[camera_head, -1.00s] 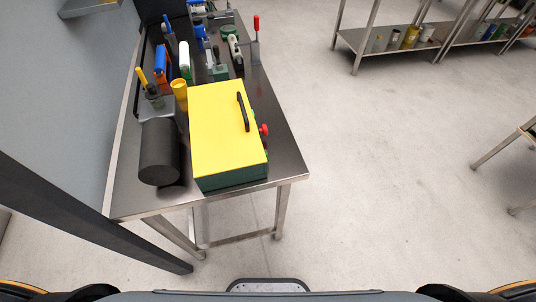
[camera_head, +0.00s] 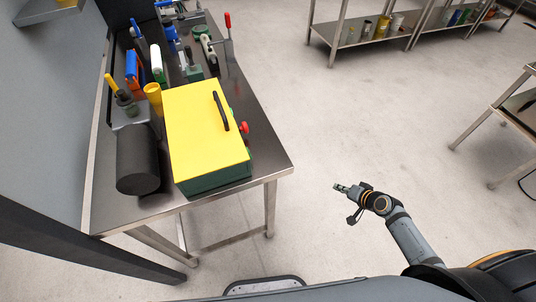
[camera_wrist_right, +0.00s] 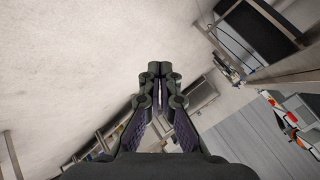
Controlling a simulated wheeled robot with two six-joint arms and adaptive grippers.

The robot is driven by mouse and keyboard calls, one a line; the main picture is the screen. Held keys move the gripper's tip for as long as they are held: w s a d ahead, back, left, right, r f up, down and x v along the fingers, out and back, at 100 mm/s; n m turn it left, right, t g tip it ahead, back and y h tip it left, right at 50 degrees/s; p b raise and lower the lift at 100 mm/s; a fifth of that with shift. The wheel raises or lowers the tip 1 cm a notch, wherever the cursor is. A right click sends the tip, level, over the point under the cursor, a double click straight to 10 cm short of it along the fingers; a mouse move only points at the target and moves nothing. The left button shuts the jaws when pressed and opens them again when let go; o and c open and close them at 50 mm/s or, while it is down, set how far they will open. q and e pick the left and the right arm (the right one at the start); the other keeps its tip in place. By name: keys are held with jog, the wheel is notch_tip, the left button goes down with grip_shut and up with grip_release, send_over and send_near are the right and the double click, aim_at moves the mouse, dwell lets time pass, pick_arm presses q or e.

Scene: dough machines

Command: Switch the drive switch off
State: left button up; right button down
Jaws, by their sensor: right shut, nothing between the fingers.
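A green machine box with a yellow lid (camera_head: 203,125) and a black handle stands on the front of the steel table. A red knob (camera_head: 244,127) sticks out of its right side, with a bit of green beside it. I cannot tell from here which part is the drive switch. My right gripper (camera_head: 340,187) is out over the floor, to the right of the table and below the box in the picture, touching nothing. In the right wrist view its fingers (camera_wrist_right: 158,70) are together and empty. My left gripper is not in view.
The steel table (camera_head: 268,160) has its front right corner between the box and my right arm. A black cylinder (camera_head: 138,160) and a yellow cup (camera_head: 153,93) stand left of the box. Several tools fill the back. Shelves (camera_head: 365,35) stand far off; the floor between is clear.

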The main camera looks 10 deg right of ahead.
jog(key=a+r+n+y, duration=0.1)
jog(key=a+r+y, duration=0.2)
jog(key=a+r, duration=0.2)
jog(key=a+r+n+y, duration=0.1)
jog(key=a+r+y, duration=0.2)
jog(key=r, duration=0.9)
jog(key=a+r+y, duration=0.3)
jog(key=a+r, duration=0.6)
jog(key=shift+s+n+b, duration=0.3)
jog(key=shift+s+n, duration=0.05)
jog(key=shift+n, duration=0.05)
jog(key=p+x, duration=0.1)
jog(key=x, duration=0.8)
jog(key=shift+w+a, duration=0.1)
jog(key=shift+a, duration=0.2)
jog(key=a, duration=0.1)
jog(key=a+f, duration=0.1)
jog(key=a+p, duration=0.1)
jog(key=shift+s+a+f, duration=0.1)
jog(key=shift+s+f, duration=0.15)
jog(key=shift+s, duration=0.05)
jog(key=shift+s+a+f, duration=0.15)
jog(key=shift+a+f, duration=0.05)
jog(key=shift+a, duration=0.1)
